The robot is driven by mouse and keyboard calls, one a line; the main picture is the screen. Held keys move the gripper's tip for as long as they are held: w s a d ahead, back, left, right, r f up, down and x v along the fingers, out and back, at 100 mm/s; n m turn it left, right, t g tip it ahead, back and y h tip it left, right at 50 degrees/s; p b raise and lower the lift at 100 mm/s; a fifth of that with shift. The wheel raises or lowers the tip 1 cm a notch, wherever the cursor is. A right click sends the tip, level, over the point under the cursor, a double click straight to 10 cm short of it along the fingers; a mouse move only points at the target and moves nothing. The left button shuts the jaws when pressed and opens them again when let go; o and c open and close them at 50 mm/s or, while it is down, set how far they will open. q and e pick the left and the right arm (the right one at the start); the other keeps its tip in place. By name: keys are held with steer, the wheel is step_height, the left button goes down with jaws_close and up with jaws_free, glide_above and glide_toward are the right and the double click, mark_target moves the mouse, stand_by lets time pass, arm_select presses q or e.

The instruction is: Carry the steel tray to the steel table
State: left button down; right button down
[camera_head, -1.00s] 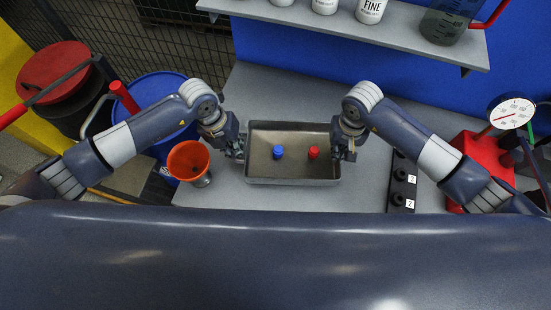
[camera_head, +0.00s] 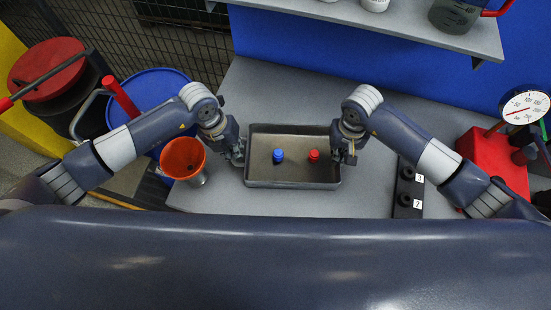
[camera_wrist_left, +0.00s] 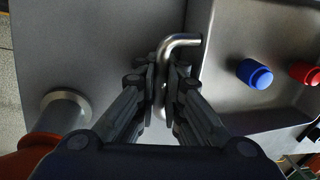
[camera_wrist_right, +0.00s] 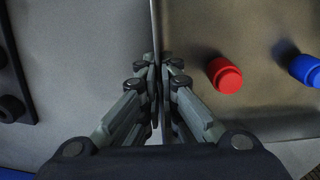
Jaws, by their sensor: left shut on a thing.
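The steel tray (camera_head: 292,184) is a shallow grey rectangular pan between my two grippers in the head view, over the grey table surface (camera_head: 290,204). It holds a blue-capped piece (camera_head: 278,156) and a red-capped piece (camera_head: 313,156), both upright. My left gripper (camera_head: 238,152) is shut on the bent-rod handle (camera_wrist_left: 183,42) at the tray's left side. My right gripper (camera_head: 348,152) is at the tray's right side; its fingers (camera_wrist_right: 162,75) close together on the tray wall. The right handle is hidden. Whether the tray touches the surface is unclear.
An orange funnel (camera_head: 183,158) stands left of the tray. A black block with numbered labels (camera_head: 408,187) lies to its right, near a red base with a dial gauge (camera_head: 525,107). A shelf (camera_head: 400,25) runs behind. A blue drum (camera_head: 150,95) stands at left.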

arm_select(q)
steer(key=c, duration=1.7)
jaws_free()
steer(key=shift+a+f, duration=0.1)
steer(key=shift+a, duration=0.2)
arm_select(e)
steer(key=c, duration=1.8)
jaws_free()
steer(key=shift+d+f, duration=0.1)
steer(key=shift+d, duration=0.2)
arm_select(q)
steer(key=shift+d, duration=0.15)
arm_select(e)
steer(key=shift+a, duration=0.15)
steer(key=shift+a, duration=0.15)
arm_select(q)
step_height(320, 180, up, 12)
steer(key=a, duration=0.2)
steer(key=shift+a+f, duration=0.15)
arm_select(e)
step_height(320, 180, up, 12)
arm_select(q)
steer(key=shift+w, duration=0.15)
